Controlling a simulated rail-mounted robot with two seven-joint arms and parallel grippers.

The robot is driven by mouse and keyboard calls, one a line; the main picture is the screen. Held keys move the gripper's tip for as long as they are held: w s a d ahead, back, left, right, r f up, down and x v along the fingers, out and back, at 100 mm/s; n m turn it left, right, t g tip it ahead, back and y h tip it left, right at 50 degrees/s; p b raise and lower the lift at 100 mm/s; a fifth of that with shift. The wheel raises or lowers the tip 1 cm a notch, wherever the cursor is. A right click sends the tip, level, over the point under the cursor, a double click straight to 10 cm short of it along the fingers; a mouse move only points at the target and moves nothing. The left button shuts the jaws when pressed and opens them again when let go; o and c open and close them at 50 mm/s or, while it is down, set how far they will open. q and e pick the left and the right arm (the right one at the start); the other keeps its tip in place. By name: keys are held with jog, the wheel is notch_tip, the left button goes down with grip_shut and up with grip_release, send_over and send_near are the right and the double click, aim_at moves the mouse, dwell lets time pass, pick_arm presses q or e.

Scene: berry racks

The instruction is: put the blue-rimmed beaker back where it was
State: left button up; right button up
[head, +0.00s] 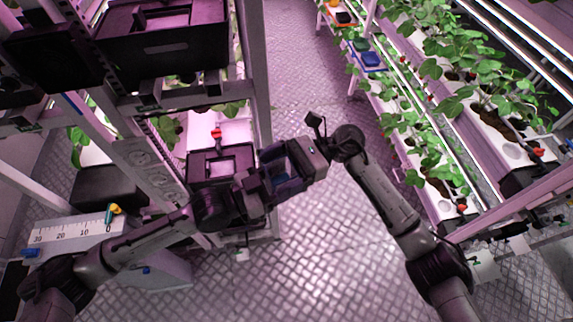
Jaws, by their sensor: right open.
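I cannot clearly make out the blue-rimmed beaker. My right gripper (280,168) reaches in from the right over the aisle, beside the left rack, and is open. My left gripper (252,192) comes in from the left and overlaps the right one in the picture, so its fingers are hard to separate. A dark blue patch (289,186) shows at the two grippers; I cannot tell whether it belongs to a beaker or to a gripper.
A dark crate (222,158) stands on the left rack behind the grippers. Planted racks (430,160) line the right, with a blue tray (371,59) farther back. The metal floor (310,250) between is clear.

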jog(key=shift+c, duration=0.4)
jog(key=c, duration=0.9)
pick_arm(q)
jog(key=o, duration=1.1)
